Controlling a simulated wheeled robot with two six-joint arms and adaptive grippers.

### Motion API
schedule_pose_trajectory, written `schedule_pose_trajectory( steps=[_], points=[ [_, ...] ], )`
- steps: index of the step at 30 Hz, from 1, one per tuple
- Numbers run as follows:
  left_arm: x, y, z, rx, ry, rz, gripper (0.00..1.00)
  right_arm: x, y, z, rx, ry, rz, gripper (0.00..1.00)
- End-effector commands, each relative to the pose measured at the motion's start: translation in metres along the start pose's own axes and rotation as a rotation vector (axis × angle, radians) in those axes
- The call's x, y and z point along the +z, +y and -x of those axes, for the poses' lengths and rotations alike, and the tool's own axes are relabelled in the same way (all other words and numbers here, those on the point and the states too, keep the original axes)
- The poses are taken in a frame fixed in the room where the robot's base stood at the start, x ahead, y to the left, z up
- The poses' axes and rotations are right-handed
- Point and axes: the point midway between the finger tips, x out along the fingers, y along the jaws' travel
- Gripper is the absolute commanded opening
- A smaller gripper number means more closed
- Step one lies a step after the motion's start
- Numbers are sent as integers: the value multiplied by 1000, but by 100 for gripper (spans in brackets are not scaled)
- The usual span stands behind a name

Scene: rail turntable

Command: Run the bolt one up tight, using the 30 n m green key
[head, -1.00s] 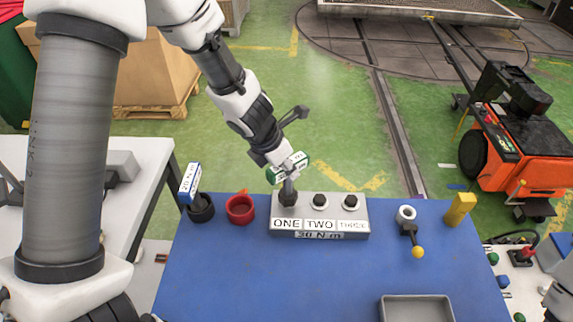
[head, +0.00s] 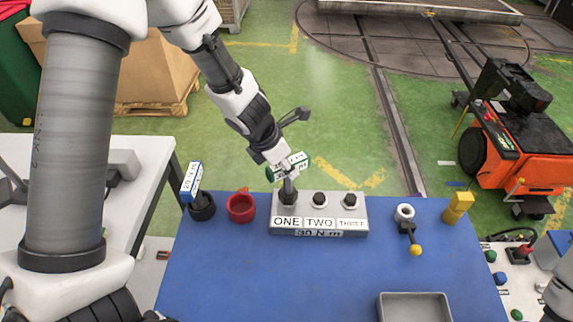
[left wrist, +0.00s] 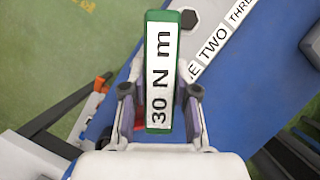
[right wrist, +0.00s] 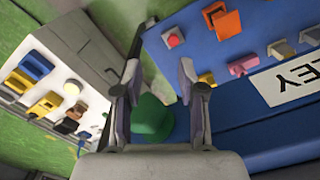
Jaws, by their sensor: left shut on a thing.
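The green key (head: 291,166), with a white face reading 30 N m, is in my left gripper (head: 283,172). The left wrist view shows the label of the green key (left wrist: 160,75) between the two fingers (left wrist: 160,100). Its dark socket end (head: 287,190) stands over the first bolt position, above the ONE label (head: 286,222), and hides that bolt. The bolt block (head: 320,233) is grey and also carries TWO, THREE and 30 N m labels. Bolts two (head: 319,199) and three (head: 350,200) are bare. My right gripper (right wrist: 160,75) is open and empty in the right wrist view.
A blue-labelled key (head: 192,180) stands in a black holder (head: 202,208). An empty red holder (head: 241,208) is beside it. A yellow block (head: 458,206), a grey ring with a yellow-knobbed handle (head: 408,228) and a grey tray (head: 415,305) are at the right. The blue table's middle is clear.

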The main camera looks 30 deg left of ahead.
Motion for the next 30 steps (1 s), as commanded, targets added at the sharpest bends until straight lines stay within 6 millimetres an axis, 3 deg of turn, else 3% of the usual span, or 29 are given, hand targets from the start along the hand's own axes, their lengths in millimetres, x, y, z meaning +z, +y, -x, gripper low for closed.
schedule_pose_trajectory(
  steps=[15, 30],
  points=[
    [1, 1, 2, -41, -1, -94, 0, 0, 0, 15, 0, 0, 0, 40],
    [1, 1, 1, -52, 0, -118, 0, 0, 0, 18, 0, 0, 0, 40]
  ],
)
